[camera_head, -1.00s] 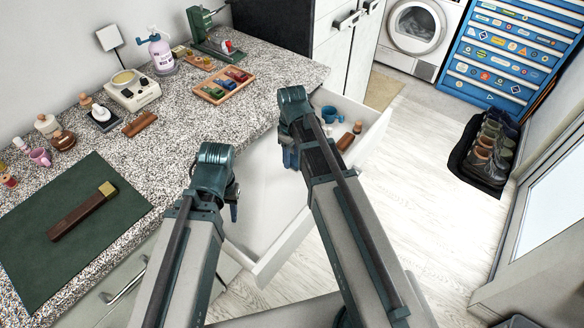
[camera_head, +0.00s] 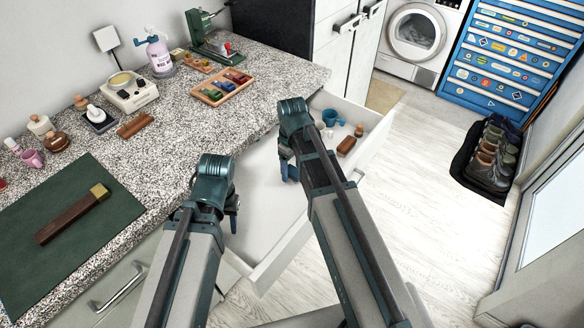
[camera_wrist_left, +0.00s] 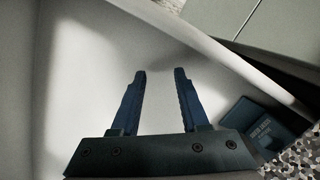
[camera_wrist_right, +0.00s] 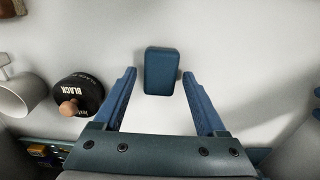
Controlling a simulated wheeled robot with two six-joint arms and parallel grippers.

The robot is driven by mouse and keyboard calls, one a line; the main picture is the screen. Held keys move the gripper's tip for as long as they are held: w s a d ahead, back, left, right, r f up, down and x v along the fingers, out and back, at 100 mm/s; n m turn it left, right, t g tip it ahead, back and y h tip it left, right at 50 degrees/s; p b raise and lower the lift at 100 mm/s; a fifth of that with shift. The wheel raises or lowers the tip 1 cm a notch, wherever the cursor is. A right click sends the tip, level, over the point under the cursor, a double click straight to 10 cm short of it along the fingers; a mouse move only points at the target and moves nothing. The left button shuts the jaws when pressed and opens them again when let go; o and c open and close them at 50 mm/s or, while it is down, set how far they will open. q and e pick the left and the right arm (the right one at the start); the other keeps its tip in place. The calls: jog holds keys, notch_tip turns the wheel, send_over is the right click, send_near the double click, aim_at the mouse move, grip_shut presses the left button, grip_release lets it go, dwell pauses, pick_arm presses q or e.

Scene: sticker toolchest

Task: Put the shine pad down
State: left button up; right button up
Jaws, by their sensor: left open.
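A small dark blue rounded block (camera_wrist_right: 161,70), which looks like the shine pad, lies on the pale drawer floor in the right wrist view. My right gripper (camera_wrist_right: 160,80) is open, with one finger on each side of the block and gaps showing. In the head view the right gripper (camera_head: 289,172) is over the open drawer (camera_head: 262,190), and the block is hidden there. My left gripper (camera_head: 233,215) is over the drawer's near part. In the left wrist view its fingers (camera_wrist_left: 160,75) are apart and empty.
A black tin (camera_wrist_right: 80,95) and a pale cup (camera_wrist_right: 18,95) are left of the block. A dark blue box with lettering (camera_wrist_left: 265,125) is right of the left gripper. The granite counter (camera_head: 190,120) borders the drawer and holds a brush (camera_head: 72,215) on a green mat (camera_head: 30,270).

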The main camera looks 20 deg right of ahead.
aim_at(292, 170)
pick_arm(q)
jog(key=shift+r, duration=0.2)
pick_arm(e)
jog(key=shift+r, duration=0.15)
notch_tip(292, 170, up, 12)
jog(key=p, duration=1.2)
pick_arm(q)
notch_tip(292, 170, up, 12)
pick_arm(e)
jog(key=s+a+m, duration=0.2)
jog(key=s+a, duration=0.3)
jog(key=s, duration=0.2)
jog(key=s+a+m+h, duration=0.1)
jog(key=s+a, duration=0.4)
jog(key=s, duration=0.2)
jog(key=shift+s+m, duration=0.35)
jog(key=shift+m, duration=0.05)
